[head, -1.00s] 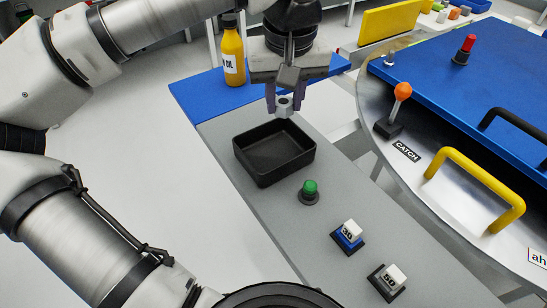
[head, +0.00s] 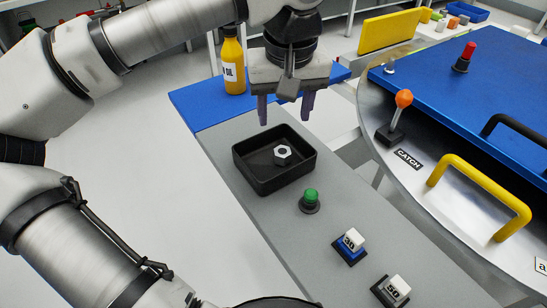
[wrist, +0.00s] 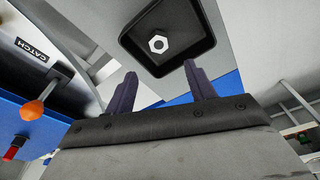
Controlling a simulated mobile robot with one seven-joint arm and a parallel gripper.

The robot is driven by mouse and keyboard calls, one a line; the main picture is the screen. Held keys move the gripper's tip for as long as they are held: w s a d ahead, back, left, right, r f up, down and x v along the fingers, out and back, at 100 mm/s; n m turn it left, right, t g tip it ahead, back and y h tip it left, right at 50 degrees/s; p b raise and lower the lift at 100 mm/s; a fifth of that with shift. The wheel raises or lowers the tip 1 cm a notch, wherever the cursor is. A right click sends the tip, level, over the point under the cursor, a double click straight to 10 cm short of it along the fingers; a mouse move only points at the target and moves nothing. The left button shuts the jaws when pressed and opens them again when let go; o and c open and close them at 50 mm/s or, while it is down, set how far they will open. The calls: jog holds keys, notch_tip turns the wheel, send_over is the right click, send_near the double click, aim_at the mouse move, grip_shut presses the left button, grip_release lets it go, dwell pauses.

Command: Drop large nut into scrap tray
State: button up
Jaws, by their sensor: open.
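The large nut (head: 283,154) is a light grey hexagonal ring. It is inside the black scrap tray (head: 262,187), towards its right side in the head view. In the wrist view the nut (wrist: 158,44) shows within the dark tray (wrist: 205,48). My gripper (head: 285,118) is open and empty. Its two purple-grey fingers are apart, above and behind the tray in the head view, with nothing between them. In the wrist view the fingers (wrist: 160,85) point towards the tray, clear of the nut.
A green button (head: 311,197) and two small numbered blocks (head: 352,241) (head: 396,289) stand on the grey bench in front of the tray. A yellow oil bottle (head: 233,62) stands behind it. To the right, a round table carries an orange-knobbed lever (head: 401,105) and a yellow handle (head: 478,185).

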notch_tip(320, 180, up, 13)
jog(key=s+p, duration=0.2)
jog(key=shift+d, duration=0.25)
